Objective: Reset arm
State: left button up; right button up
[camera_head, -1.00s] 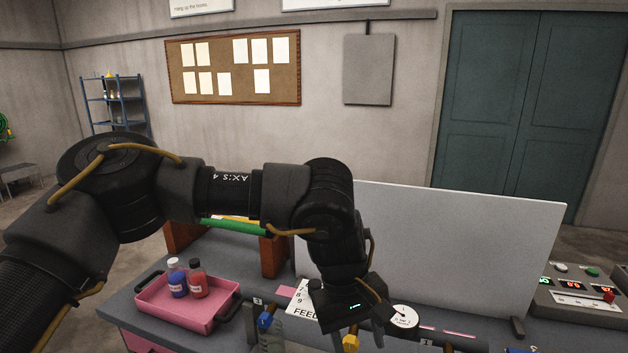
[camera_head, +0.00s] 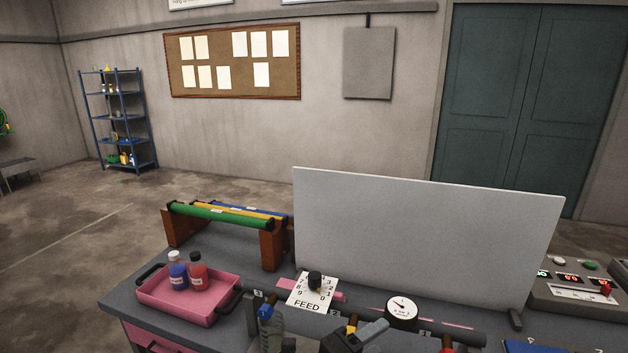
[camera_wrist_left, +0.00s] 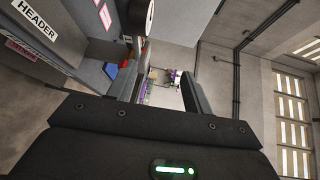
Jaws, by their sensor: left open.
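My left gripper (camera_wrist_left: 165,88) shows in the left wrist view, its two dark fingers apart with nothing between them. Past the fingers I see open floor and small distant objects. The left arm no longer stands across the bench in the head view, and I cannot make out its gripper there. My right gripper is in neither view.
The bench holds a pink tray (camera_head: 147,300) with two bottles, a rack of coloured rods (camera_head: 225,215), a FEED dial card (camera_head: 307,304), a gauge (camera_head: 401,312) and an upright white panel (camera_head: 430,240). A control box (camera_head: 575,292) stands at right.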

pick_arm(q)
jog(key=s+a+f+n+g+y, duration=0.1)
jog(key=s+a+f+n+y, duration=0.3)
jog(key=a+f+n, duration=0.55)
jog(key=s+a+f+n+y, duration=0.2)
jog(key=a+f+n+y, duration=0.3)
jog(key=a+f+n, duration=0.45)
jog(key=s+a+f+n+g+y, duration=0.2)
jog(key=s+a+f+n+g, duration=0.15)
jog(key=s+a, duration=0.45)
jog(key=s+a+f+n+g+y, duration=0.2)
jog(key=s+a+f+n, duration=0.3)
jog(key=s+a, duration=0.25)
notch_tip(320, 180, down, 25)
jog(key=s+g+b, duration=0.1)
jog(key=b, duration=0.1)
jog(key=s+a+f+g, duration=0.1)
jog(key=s+a+f, duration=0.1)
jog(key=s+f, duration=1.5)
jog(key=shift+a+f+m+b, duration=0.35)
jog(key=shift+f+m+b, duration=0.1)
jog(key=shift+f, duration=0.25)
jog(key=shift+g, duration=0.25)
